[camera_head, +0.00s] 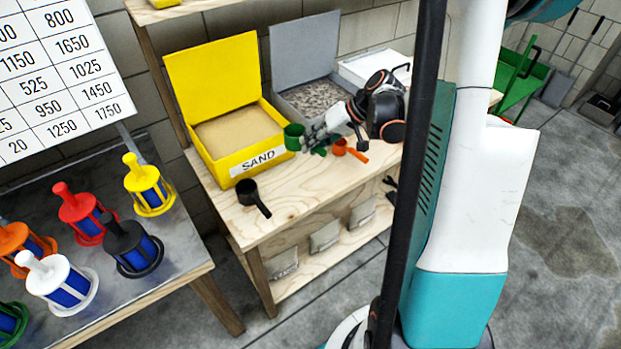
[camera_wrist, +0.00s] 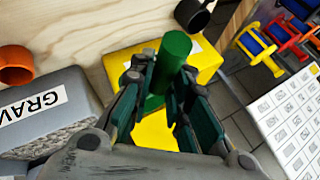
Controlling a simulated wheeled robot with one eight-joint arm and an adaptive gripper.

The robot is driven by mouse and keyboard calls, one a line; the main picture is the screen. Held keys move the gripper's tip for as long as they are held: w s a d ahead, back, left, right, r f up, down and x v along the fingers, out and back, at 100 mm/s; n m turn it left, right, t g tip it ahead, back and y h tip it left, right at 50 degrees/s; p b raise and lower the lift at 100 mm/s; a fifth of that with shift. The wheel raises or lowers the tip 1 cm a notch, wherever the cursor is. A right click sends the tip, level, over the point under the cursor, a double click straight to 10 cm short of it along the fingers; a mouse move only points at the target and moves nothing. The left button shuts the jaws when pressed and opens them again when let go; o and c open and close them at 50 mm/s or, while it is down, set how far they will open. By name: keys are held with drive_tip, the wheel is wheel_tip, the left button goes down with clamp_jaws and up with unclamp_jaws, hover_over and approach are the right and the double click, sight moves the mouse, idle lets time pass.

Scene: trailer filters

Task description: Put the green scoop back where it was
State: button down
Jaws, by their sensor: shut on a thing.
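The green scoop (camera_head: 293,137) is in the grip of my gripper (camera_head: 312,143), near the right front corner of the yellow sand box (camera_head: 213,167). In the wrist view the green scoop (camera_wrist: 172,62) stands out between the two fingers of my gripper (camera_wrist: 165,95), which are closed on it. The yellow box (camera_wrist: 205,62) shows behind it there. A black scoop (camera_head: 248,194) lies on the bench in front of the sand box. An orange scoop (camera_head: 346,148) lies on the bench to the right, close to my gripper. The fingers hide part of the green scoop.
A grey gravel box (camera_head: 306,92) with a raised lid stands right of the sand box. A white box (camera_head: 372,66) is behind my wrist. The wooden bench (camera_head: 300,203) is bare along its front. Coloured filters (camera_head: 80,215) stand on the table at left.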

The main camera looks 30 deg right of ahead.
wheel_tip(320, 180, down, 13)
drive_tip(key=b, duration=0.4)
drive_tip(key=shift+r+b, duration=0.1)
drive_tip(key=shift+b, duration=0.2)
drive_tip(key=shift+r, duration=0.1)
drive_tip(key=c, duration=1.5)
unclamp_jaws()
drive_tip(key=p+v, duration=0.4)
drive_tip(key=v, duration=0.8)
